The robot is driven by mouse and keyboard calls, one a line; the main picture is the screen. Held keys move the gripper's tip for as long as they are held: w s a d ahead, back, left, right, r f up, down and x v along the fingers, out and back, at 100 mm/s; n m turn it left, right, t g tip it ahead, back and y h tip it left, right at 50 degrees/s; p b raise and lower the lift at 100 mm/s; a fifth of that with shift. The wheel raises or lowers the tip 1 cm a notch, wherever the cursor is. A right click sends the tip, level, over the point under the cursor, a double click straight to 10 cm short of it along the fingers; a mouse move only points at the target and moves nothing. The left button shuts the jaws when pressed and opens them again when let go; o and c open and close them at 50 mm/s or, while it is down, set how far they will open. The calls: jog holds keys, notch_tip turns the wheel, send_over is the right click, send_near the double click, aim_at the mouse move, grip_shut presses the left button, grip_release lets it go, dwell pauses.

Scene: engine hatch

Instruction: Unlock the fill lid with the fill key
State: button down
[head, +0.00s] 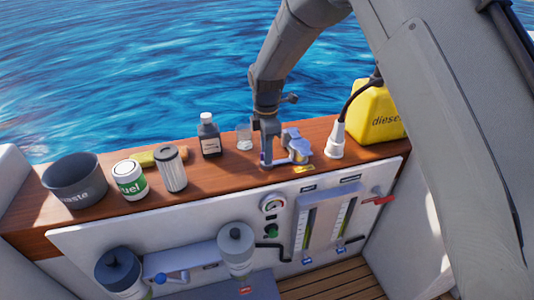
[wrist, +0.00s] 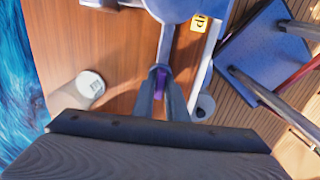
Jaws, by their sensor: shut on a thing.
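My gripper (head: 265,162) is at the counter top, left of the yellow label. In the wrist view my gripper (wrist: 160,84) is shut on a small purple piece, which looks like the handle of the fill key (wrist: 160,78). A pale grey bar runs from it toward a round blue-grey part at the top edge, which appears to be the fill lid (wrist: 175,8). In the head view this lid (head: 297,147) is just right of my fingers and partly hidden. I cannot tell whether the key sits in the lid.
A dark bottle (head: 209,136) and a small clear jar (head: 244,138) stand left of my gripper. A white funnel-like fitting (head: 335,141) and a yellow diesel can (head: 375,113) stand right. A filter (head: 172,169), fuel can (head: 129,180) and waste pot (head: 75,180) are farther left.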

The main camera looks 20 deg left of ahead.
jog(key=shift+w+r, duration=0.1)
jog(key=shift+w, duration=0.1)
jog(key=c, duration=1.8)
grip_release()
jog(key=shift+d, duration=0.1)
jog(key=shift+o, duration=0.2)
jog(key=shift+s, duration=0.1)
notch_tip(320, 180, up, 8)
jog(key=shift+f+b, duration=0.15)
jog(key=shift+b, duration=0.45)
